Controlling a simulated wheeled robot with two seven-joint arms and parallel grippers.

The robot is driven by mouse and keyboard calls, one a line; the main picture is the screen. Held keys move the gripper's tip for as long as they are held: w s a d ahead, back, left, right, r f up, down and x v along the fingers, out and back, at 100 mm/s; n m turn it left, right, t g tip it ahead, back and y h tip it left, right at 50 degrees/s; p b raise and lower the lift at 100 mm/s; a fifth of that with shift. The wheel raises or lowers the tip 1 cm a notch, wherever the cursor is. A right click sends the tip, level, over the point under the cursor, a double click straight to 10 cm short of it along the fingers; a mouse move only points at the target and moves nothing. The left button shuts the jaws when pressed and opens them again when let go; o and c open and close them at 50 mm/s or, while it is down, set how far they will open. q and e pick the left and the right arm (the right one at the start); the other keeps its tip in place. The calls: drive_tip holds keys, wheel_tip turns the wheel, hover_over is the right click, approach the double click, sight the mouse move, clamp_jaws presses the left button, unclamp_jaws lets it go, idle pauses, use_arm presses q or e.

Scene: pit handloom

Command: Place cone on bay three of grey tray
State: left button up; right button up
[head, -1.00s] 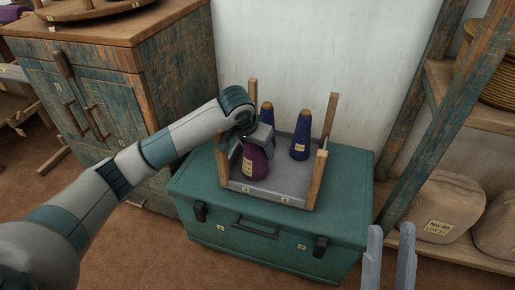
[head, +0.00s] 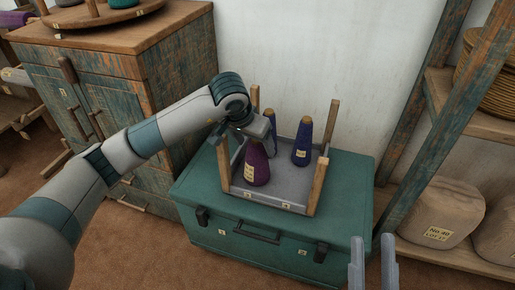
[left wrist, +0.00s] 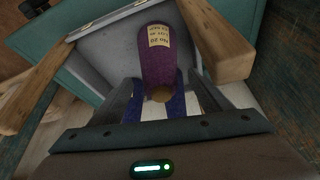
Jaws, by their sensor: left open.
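The purple cone (head: 257,166) with a pale label stands upright in the front left part of the grey tray (head: 268,198). My left gripper (head: 258,138) is open just above it, by its tip. In the left wrist view the purple cone (left wrist: 158,60) shows between the two spread fingers (left wrist: 160,95), apart from them. Two blue cones stand at the back of the tray, one at the right (head: 302,142) and one (head: 270,122) partly hidden by my gripper. My right gripper (head: 373,262) is low at the right, empty, its fingers apart.
The tray has wooden corner posts (head: 318,186) and sits on a green trunk (head: 345,195) against a white wall. A worn wooden cabinet (head: 110,90) stands at the left. A shelf rack (head: 440,125) with a wrapped bundle (head: 440,212) stands at the right.

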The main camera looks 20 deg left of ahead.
use_arm(q)
drive_tip(key=v, duration=0.4)
drive_tip(key=shift+s+a+r, duration=0.1)
drive_tip(key=shift+s+r, duration=0.1)
drive_tip(key=shift+r, duration=0.2)
use_arm(e)
drive_tip(key=shift+s+a+f+g, duration=0.15)
drive_tip(key=shift+a+f+g, duration=0.2)
drive_tip(key=shift+f, duration=0.25)
drive_tip(key=shift+s+a+f+g, duration=0.15)
drive_tip(key=shift+a+f+g, duration=0.1)
drive_tip(key=shift+f+g, duration=0.3)
use_arm(q)
drive_tip(key=shift+p, duration=0.3)
use_arm(e)
drive_tip(key=shift+w+d+r, duration=0.1)
drive_tip(key=shift+w+r, duration=0.05)
drive_tip(key=shift+w, duration=0.05)
